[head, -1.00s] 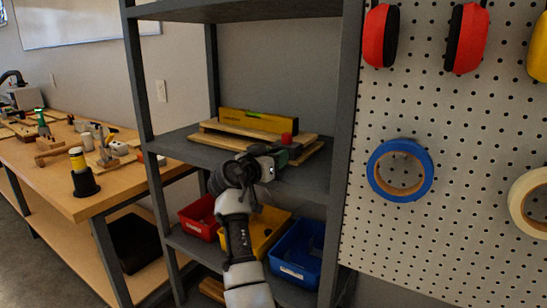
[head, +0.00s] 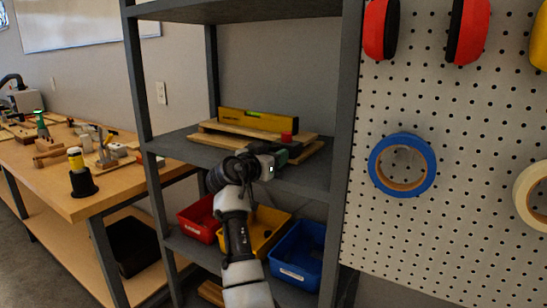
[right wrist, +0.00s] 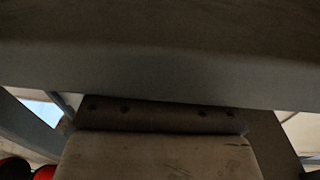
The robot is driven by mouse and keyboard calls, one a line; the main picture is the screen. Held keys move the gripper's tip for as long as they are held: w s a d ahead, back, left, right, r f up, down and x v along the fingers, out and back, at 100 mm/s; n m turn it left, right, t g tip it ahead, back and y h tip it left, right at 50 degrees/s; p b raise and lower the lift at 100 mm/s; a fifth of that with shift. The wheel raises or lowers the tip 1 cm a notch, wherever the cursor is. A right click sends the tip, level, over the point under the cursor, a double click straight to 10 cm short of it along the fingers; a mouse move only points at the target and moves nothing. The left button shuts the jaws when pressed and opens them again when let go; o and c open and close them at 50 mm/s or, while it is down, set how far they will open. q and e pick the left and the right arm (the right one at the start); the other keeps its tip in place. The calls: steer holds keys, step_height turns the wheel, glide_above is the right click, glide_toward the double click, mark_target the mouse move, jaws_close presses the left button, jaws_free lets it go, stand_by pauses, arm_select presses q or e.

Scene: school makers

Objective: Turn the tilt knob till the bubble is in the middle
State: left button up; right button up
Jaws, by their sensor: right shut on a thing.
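A yellow spirit level (head: 236,118) lies along a wooden tilting board (head: 238,132) on the grey shelf. Its green vial (head: 254,114) faces up, but the bubble is too small to place. A red tilt knob (head: 287,138) stands at the right end of the board. My right gripper (head: 284,154) reaches in from below and is shut at the knob, whose top shows just above the fingers; the contact itself is hidden. The right wrist view is dark, and I cannot make out the knob or the level in it. My left gripper is not in view.
The grey shelf (head: 310,180) has a free strip at its front right, beside a post (head: 347,130). Red (head: 200,215), yellow (head: 268,222) and blue (head: 298,250) bins stand on the level below. A pegboard (head: 450,130) with blue tape (head: 427,166) is at right.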

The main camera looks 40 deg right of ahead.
steer(key=o, duration=0.9)
steer(key=shift+a, duration=0.1)
steer(key=v, duration=1)
steer(key=shift+s+a, duration=0.15)
steer(key=shift+a, duration=0.15)
steer(key=shift+f, duration=0.1)
